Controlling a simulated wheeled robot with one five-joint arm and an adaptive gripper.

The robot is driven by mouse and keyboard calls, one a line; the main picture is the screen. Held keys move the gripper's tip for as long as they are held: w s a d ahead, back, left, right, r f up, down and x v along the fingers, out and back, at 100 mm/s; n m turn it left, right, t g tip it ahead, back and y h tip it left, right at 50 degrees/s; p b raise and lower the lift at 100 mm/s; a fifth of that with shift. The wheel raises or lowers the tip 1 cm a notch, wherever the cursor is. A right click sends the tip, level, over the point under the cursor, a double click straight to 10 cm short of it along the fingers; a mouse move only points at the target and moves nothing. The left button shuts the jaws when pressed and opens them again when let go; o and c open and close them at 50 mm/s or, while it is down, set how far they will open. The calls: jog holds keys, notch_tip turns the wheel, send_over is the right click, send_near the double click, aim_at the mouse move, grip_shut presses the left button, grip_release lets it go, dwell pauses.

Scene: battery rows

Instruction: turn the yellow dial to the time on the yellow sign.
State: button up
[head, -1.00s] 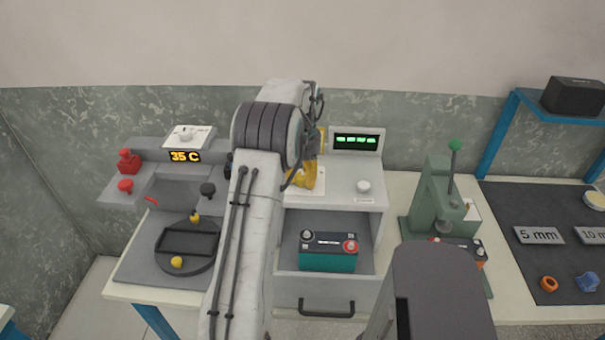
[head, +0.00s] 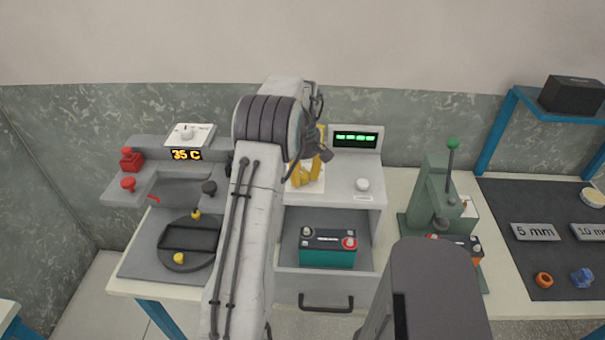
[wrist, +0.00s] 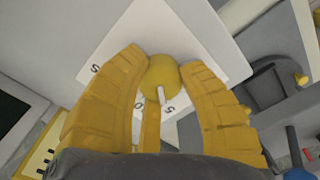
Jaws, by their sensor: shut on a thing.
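The yellow dial (wrist: 163,75) stands on a white plate (wrist: 120,42) with printed black marks, partly covered by my fingers. Its white pointer (wrist: 165,96) points toward the lower edge of the wrist view, slightly right. My gripper (wrist: 170,72) has its yellow fingers on either side of the dial and is shut on it. In the head view my gripper (head: 305,174) is over the white plate, and the dial is hidden. A yellow card (wrist: 38,157) shows partly at the lower left of the wrist view; its writing cannot be read.
A battery (head: 327,250) sits in the open drawer (head: 345,284) below. A lit green display (head: 355,139) and a white knob (head: 363,184) are to the right. A dark round fixture (head: 176,260) is on the left. A green press (head: 432,195) stands farther right.

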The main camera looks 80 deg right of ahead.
aim_at(302, 173)
jog(key=shift+a+f+n, duration=0.15)
jog(key=shift+n, duration=0.45)
jog(key=o, duration=1.2)
jog(key=shift+r, duration=6.05)
